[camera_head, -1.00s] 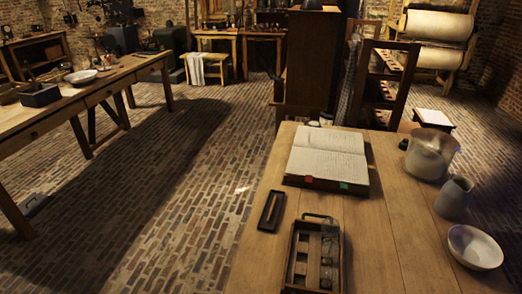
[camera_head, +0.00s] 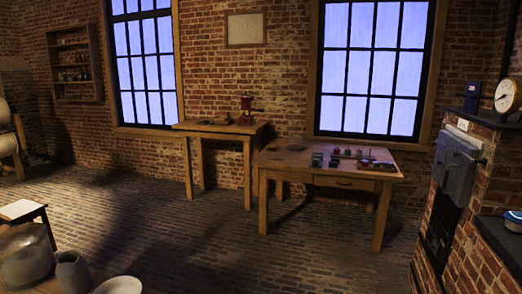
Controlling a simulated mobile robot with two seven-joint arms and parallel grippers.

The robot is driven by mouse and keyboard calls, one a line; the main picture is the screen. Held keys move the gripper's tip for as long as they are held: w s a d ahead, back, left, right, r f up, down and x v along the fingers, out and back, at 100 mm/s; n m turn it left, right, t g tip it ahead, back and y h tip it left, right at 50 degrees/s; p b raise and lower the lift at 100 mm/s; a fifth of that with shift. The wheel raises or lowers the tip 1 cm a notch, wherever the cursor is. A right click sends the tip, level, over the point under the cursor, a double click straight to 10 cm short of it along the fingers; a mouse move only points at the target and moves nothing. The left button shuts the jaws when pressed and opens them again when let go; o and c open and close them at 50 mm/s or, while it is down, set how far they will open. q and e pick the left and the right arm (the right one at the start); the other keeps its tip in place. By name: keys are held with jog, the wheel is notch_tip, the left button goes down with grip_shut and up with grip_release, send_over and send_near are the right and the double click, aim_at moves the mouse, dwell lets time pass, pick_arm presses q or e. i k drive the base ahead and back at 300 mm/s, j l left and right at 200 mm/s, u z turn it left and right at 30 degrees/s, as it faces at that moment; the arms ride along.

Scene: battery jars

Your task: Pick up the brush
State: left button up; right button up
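I cannot make out a brush in the head view. A wooden table (camera_head: 275,162) under the right window carries several small dark, red and green items (camera_head: 340,155), too small to identify. A second wooden table (camera_head: 250,132) to its left carries a red device (camera_head: 246,104) and small dark items. Neither of my grippers is in view.
A large pot (camera_head: 26,262), a jug (camera_head: 73,271) and a white bowl (camera_head: 119,286) stand close at the lower left. A small stool (camera_head: 21,210) is behind them. A brick furnace (camera_head: 484,178) stands at the right. The brick floor (camera_head: 170,235) between is clear.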

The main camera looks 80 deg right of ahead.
aim_at(270, 148)
jog(key=z, duration=2.7)
jog(key=i+l+z, duration=0.15)
jog(key=i, duration=0.4)
jog(key=i+l+z, duration=0.15)
jog(key=i+l, duration=0.15)
jog(key=i, duration=0.3)
jog(key=i+l+z, duration=0.15)
jog(key=i, duration=0.45)
jog(key=i+u, duration=0.4)
jog(key=i, duration=0.2)
jog(key=i+l+u, duration=0.15)
jog(key=i+u, duration=0.25)
jog(key=i, duration=0.15)
jog(key=i+j+u, duration=0.1)
jog(key=i+u, duration=0.9)
jog(key=u, duration=0.15)
jog(key=i, duration=0.7)
jog(key=i+j, duration=0.15)
jog(key=i, duration=0.55)
jog(key=l+z, duration=0.05)
